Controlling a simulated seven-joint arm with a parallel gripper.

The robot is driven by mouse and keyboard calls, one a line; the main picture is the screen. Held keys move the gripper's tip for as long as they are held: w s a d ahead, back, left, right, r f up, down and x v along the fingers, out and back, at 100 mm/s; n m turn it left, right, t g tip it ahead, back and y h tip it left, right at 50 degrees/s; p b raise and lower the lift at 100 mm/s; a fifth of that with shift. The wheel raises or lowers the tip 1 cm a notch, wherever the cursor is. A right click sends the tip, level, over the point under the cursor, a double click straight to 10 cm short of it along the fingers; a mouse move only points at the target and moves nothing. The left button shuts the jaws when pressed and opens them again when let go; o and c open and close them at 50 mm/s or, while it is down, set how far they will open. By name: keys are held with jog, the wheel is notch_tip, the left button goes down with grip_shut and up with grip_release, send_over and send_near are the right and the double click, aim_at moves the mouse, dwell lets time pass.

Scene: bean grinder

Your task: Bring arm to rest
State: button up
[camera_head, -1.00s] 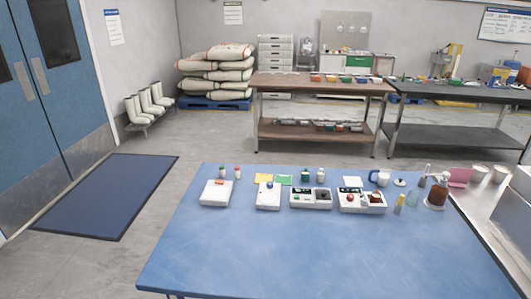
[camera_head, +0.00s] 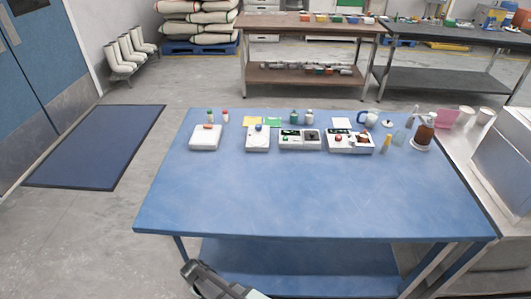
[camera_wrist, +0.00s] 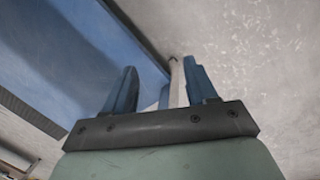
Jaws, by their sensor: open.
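My gripper (camera_head: 190,270) shows at the bottom of the head view, low in front of the blue table's near edge and left of the middle. Its arm runs off the bottom of the picture. In the wrist view, the two blue-grey fingers of my gripper (camera_wrist: 160,68) stand apart with nothing held between them. A pale table leg shows beyond the fingers there. The blue table (camera_head: 300,195) stands behind and above my gripper in the head view, with its near half bare.
A lower blue shelf (camera_head: 300,258) lies under the tabletop. A steel counter (camera_head: 490,155) adjoins at right.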

jog(key=s+d+f+m+g, duration=0.1)
jog(key=d+m+g, duration=0.15)
jog(key=d, duration=1.05)
jog(key=s+d+f+m+g, duration=0.1)
jog(key=s+d+m, duration=0.15)
jog(key=d, duration=0.95)
jog(key=s+d+r+m+g+y, duration=0.1)
jog(key=s+d+m+g, duration=0.2)
jog(key=s+d+m, duration=0.4)
jog(key=s+d, duration=0.6)
jog(key=d, duration=0.2)
jog(key=shift+s+d+r+g+y, duration=0.15)
jog(key=shift+s+d+g+y, duration=0.05)
jog(key=shift+d+g+y, duration=0.15)
